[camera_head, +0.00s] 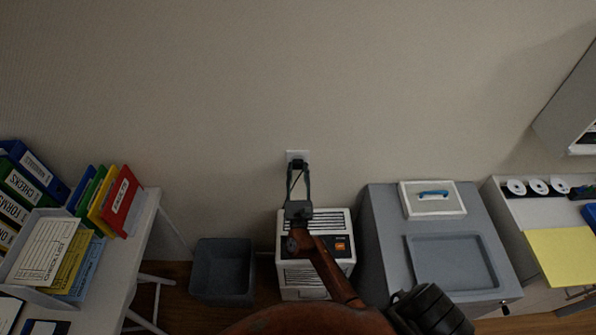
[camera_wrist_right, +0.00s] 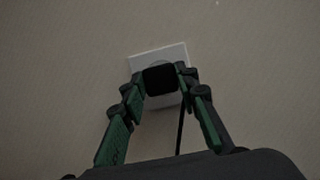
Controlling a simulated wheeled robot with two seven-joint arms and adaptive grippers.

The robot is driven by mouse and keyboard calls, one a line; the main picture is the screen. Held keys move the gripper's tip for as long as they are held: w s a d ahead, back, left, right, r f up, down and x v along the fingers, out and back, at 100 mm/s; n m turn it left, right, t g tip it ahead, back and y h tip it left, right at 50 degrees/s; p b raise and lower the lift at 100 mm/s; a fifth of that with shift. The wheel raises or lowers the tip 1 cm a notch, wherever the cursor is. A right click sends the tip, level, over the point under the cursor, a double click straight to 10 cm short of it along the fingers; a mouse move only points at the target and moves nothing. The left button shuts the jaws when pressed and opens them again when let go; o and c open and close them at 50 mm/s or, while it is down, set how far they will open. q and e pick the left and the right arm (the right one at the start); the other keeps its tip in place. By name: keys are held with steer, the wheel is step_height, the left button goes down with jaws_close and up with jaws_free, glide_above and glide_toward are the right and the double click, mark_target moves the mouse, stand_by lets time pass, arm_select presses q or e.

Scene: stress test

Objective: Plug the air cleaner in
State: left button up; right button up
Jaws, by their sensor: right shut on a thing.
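The air cleaner (camera_head: 340,222), a white box with dark vents and an orange switch, stands on the floor against the wall. A white wall outlet (camera_head: 292,153) is above it; it also shows in the right wrist view (camera_wrist_right: 178,52). My right gripper (camera_head: 298,168) reaches up to the outlet. It is shut on a black plug (camera_wrist_right: 160,79), with a finger on each side. The plug is in front of the outlet plate; whether its prongs are in the sockets is hidden. A dark cord (camera_wrist_right: 180,128) hangs down from the plug. My left gripper is in neither view.
A grey bin (camera_head: 223,268) stands left of the air cleaner. A white table (camera_head: 140,225) with binders and folders is further left. A grey cabinet (camera_head: 385,240) with a blue-handled case stands close on the right. The wall around the outlet is clear.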

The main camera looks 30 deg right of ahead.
steer(key=shift+b, duration=0.8)
stand_by(1.4)
steer(key=shift+w+d, duration=0.25)
steer(key=shift+w, duration=0.15)
stand_by(0.5)
steer(key=o, duration=1.2)
steer(key=shift+c, duration=0.2)
steer(key=v, duration=1.2)
